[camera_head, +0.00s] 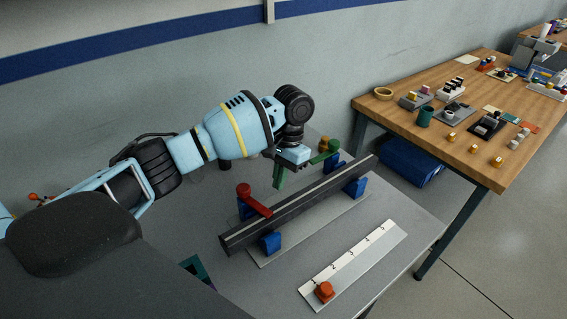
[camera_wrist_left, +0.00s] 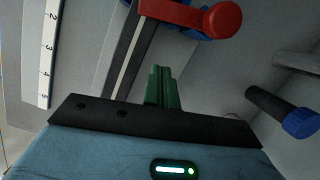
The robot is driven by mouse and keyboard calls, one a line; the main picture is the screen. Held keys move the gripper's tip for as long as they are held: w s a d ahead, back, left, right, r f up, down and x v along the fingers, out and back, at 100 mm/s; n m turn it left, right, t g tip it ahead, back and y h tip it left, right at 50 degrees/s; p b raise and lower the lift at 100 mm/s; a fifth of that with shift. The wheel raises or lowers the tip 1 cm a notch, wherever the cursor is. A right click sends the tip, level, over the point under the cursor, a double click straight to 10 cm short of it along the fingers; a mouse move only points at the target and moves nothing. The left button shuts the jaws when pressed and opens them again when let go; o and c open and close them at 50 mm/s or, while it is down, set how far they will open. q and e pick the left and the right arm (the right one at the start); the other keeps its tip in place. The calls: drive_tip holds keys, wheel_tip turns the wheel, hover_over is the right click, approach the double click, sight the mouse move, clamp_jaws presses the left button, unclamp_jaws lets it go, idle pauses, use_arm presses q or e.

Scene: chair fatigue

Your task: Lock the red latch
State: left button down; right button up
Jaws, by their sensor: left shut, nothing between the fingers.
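The red latch (camera_head: 257,203) is at the near left end of the black bar (camera_head: 310,205). Its round red knob stands beyond the bar's far side, and its arm reaches to the bar over a blue support. It also shows at the top of the left wrist view (camera_wrist_left: 200,14), with the knob to the right and the arm lying across the dark bar (camera_wrist_left: 127,50). My left gripper (camera_head: 278,184) has green fingers, shut and empty, above the bar's far side, apart from the latch. The fingers show together in the wrist view (camera_wrist_left: 161,80).
A green latch (camera_head: 323,153) is at the bar's other end, close to my gripper. Blue supports (camera_head: 270,242) hold the bar. A numbered scale plate (camera_head: 362,250) with an orange-red knob (camera_head: 324,291) lies in front. A wooden table (camera_head: 470,165) with small parts stands at right.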

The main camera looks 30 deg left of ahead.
sight(254, 200)
use_arm(q)
drive_tip(key=s, duration=0.1)
drive_tip(key=s+f+p, duration=0.1)
drive_tip(key=s, duration=0.2)
drive_tip(key=shift+s+a+f, duration=0.15)
drive_tip(key=shift+a+f, duration=0.15)
use_arm(e)
drive_tip(key=shift+w+d+r+t, duration=0.2)
drive_tip(key=shift+w+r+t, duration=0.1)
drive_tip(key=shift+w+r, duration=0.7)
drive_tip(key=shift+s, duration=0.15)
